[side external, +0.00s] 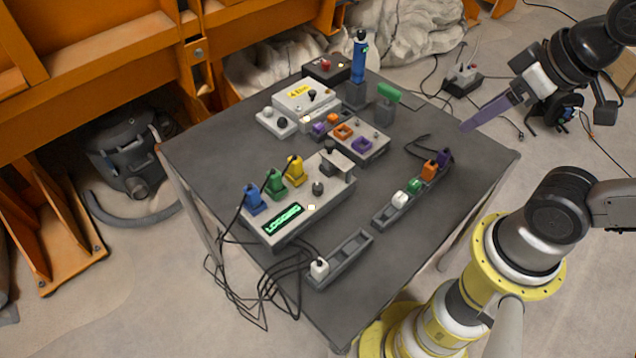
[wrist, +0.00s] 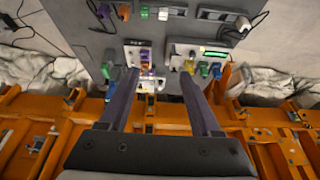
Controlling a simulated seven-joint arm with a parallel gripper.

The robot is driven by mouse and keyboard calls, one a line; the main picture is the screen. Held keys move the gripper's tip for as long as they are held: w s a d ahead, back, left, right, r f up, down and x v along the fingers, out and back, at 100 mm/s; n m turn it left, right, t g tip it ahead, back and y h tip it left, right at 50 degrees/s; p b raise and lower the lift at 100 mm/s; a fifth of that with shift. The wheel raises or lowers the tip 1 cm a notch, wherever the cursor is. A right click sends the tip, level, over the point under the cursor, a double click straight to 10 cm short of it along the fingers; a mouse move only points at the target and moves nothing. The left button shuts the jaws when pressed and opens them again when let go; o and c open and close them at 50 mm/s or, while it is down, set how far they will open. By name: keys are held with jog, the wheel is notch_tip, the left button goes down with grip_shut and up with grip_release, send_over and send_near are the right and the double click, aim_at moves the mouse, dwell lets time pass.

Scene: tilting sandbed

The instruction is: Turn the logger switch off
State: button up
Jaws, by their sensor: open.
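The logger (side external: 300,226) is a grey box on the dark table, with a green lit display reading "LOGGING". Blue (side external: 254,197), green (side external: 275,183) and yellow (side external: 295,168) plugs stand along its back edge. A dark knob (side external: 317,188) and a dark-topped part by a grey bracket (side external: 338,165) are on its right half; I cannot tell which is the switch. The logger also shows right of centre in the wrist view (wrist: 201,48). My gripper (side external: 487,113) is open and empty, well above and right of the table; its purple fingers frame the wrist view (wrist: 158,72).
A white-topped box with a yellow label (side external: 306,99), a block with orange and purple sockets (side external: 360,141), a blue upright tool (side external: 359,60) and a plug rack (side external: 410,195) share the table. Loose cables hang by the front edge.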

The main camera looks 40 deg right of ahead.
jog(key=w+r+m, duration=0.4)
jog(key=w+m, duration=0.1)
jog(key=m+g, duration=0.2)
jog(key=g, duration=0.4)
send_over(318, 186)
notch_tip(318, 186, down, 17)
notch_tip(318, 186, down, 13)
jog(key=shift+r, duration=0.1)
grip_shut()
